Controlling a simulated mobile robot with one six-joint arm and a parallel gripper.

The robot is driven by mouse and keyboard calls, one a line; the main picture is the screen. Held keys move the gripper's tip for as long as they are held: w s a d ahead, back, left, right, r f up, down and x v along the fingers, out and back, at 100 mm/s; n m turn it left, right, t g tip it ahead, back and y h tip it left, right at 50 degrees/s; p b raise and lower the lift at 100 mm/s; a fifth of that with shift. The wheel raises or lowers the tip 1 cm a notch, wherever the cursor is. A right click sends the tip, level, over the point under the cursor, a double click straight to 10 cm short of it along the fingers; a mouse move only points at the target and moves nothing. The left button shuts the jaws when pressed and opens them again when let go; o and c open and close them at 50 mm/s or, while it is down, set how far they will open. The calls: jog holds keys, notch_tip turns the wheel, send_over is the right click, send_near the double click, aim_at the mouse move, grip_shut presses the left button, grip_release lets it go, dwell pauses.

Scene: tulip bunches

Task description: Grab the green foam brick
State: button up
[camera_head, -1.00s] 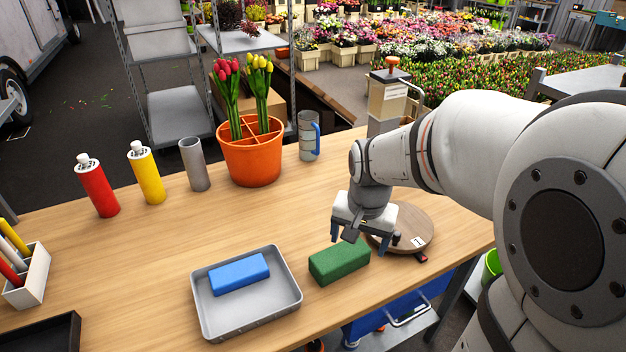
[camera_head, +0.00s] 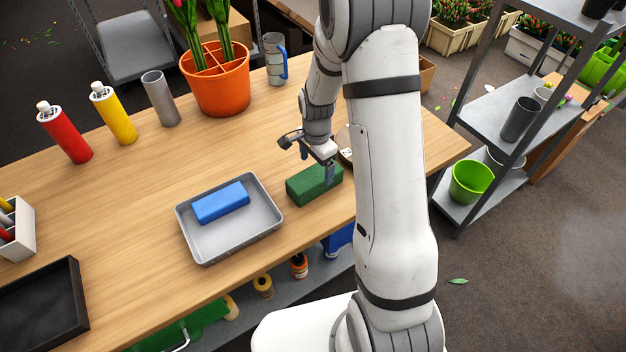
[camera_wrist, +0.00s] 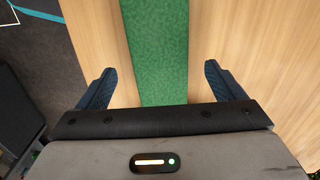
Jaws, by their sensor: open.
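The green foam brick (camera_head: 309,187) lies on the wooden table, just right of the grey tray, near the front edge. My gripper (camera_head: 316,172) is over the brick, with its jaws open. In the wrist view the green brick (camera_wrist: 160,50) runs lengthwise between the two blue fingers of my gripper (camera_wrist: 158,85), with a gap of bare wood on each side. The fingers do not touch it. The brick's near end is hidden by the gripper body.
A blue brick (camera_head: 220,202) lies in the grey tray (camera_head: 262,222), left of the green one. A round wooden disc (camera_head: 344,142) is partly hidden behind my arm. An orange pot with tulips (camera_head: 220,95) and a mug (camera_head: 274,60) stand farther back. The middle left table is clear.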

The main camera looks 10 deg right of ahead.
aim_at(315, 175)
jog(key=shift+s+a+f, duration=0.1)
jog(key=shift+f, duration=0.8)
jog(key=shift+s+a+f, duration=0.1)
jog(key=shift+f, duration=0.75)
jog(key=shift+c, duration=0.6)
jog(key=c, duration=0.9)
jog(key=shift+c, duration=0.2)
